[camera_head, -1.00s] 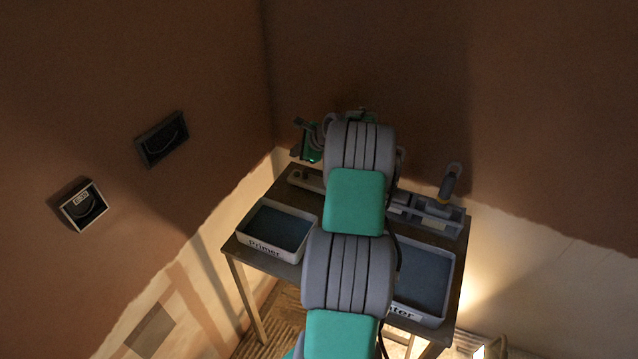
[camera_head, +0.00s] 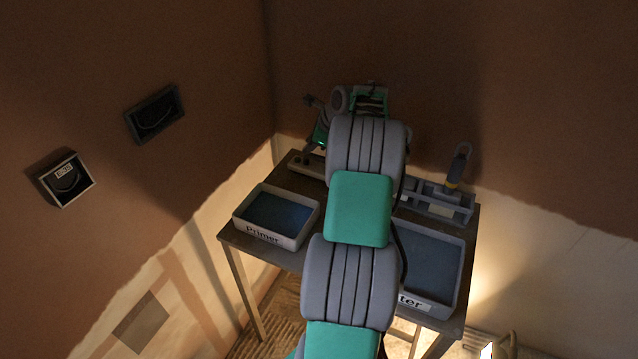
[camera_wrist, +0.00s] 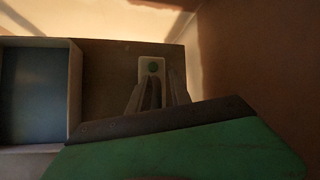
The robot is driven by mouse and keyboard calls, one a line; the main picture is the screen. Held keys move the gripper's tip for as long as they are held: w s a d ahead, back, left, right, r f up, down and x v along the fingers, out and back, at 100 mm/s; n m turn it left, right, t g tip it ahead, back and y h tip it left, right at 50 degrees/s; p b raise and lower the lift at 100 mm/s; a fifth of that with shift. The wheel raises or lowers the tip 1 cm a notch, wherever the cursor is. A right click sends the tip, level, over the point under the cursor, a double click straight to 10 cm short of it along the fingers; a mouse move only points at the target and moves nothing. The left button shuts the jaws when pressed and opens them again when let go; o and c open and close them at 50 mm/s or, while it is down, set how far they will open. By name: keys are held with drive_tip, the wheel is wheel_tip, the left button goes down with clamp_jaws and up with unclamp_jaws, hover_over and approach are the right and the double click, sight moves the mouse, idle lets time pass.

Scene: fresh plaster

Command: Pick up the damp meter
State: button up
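A small pale block with a round dark green spot, which looks like the damp meter (camera_wrist: 152,67), lies on the table near its edge in the wrist view. In the head view what looks like the same pale piece (camera_head: 302,163) lies at the table's back left, partly behind my arm. My gripper (camera_wrist: 157,85) is open in the wrist view, its fingers apart and pointing at the pale block. The block's near part is hidden between the fingers, and I cannot tell whether they touch it. In the head view my arm hides the fingertips.
A Primer tray (camera_head: 240,228) stands at the table's left; its rim shows in the wrist view (camera_wrist: 76,90). Another labelled tray (camera_head: 456,285) and a grey holder (camera_head: 466,212) with an upright tool (camera_head: 456,172) are at right. Walls rise close behind the table (camera_head: 232,240).

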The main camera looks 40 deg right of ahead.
sight(317, 168)
drive_tip(key=o, duration=0.4)
drive_tip(key=s+m+b, duration=0.1)
drive_tip(key=s+f+g+b, duration=0.1)
drive_tip(key=s+b, duration=0.1)
drive_tip(key=s+d+f+m+g+b, duration=0.1)
drive_tip(key=s, duration=0.1)
drive_tip(key=shift+s+m+b, duration=0.2)
drive_tip(key=shift+m+b, duration=0.1)
drive_tip(key=shift+o, duration=0.9)
drive_tip(key=shift+f, duration=0.1)
drive_tip(key=o, duration=0.6)
drive_tip(key=b+x, duration=0.1)
drive_tip(key=x, duration=0.6)
drive_tip(key=shift+a, duration=0.1)
drive_tip(key=c, duration=1.8)
